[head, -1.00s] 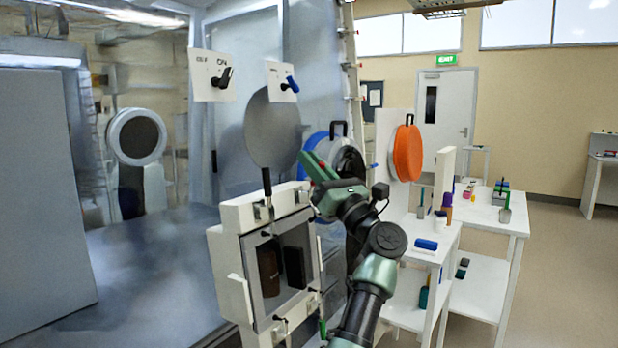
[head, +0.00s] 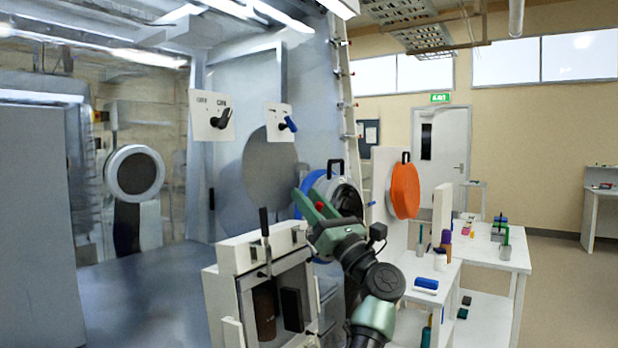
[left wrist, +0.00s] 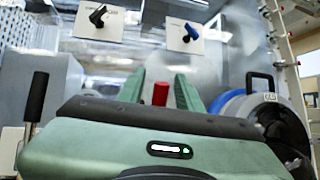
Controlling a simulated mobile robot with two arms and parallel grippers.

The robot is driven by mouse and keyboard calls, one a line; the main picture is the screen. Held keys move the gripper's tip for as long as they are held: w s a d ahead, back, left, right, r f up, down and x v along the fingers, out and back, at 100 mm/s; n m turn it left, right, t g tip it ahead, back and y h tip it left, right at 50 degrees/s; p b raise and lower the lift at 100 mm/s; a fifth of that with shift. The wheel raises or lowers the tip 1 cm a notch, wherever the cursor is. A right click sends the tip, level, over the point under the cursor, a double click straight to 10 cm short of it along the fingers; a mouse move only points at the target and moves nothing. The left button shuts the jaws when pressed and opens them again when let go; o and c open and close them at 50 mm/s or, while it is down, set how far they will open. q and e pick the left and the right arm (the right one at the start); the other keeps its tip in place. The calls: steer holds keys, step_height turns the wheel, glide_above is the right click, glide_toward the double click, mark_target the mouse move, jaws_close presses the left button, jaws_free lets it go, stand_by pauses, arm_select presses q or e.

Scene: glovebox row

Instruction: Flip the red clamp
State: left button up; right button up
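A small red cylinder (left wrist: 160,93), which looks like the end of the red clamp, shows between my left gripper's two green fingers in the left wrist view. A gap shows on each side of it, so the fingers look open around or in front of it; I cannot tell the depth. In the head view my left gripper (head: 308,200) points up and left beside the grey round disc (head: 270,172), with a speck of red (head: 320,206) between its fingers. The rest of the clamp is hidden. My right gripper is not in view.
A white box with a window and a black lever (head: 264,228) stands just left of my gripper. A blue round door (head: 312,190) is behind it, an orange disc (head: 404,192) to the right. Switch plates (head: 212,116) hang above. White tables (head: 500,258) hold small items.

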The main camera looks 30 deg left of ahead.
arm_select(q)
step_height(320, 180, up, 20)
stand_by(0.3)
steer(key=shift+a+f, duration=0.1)
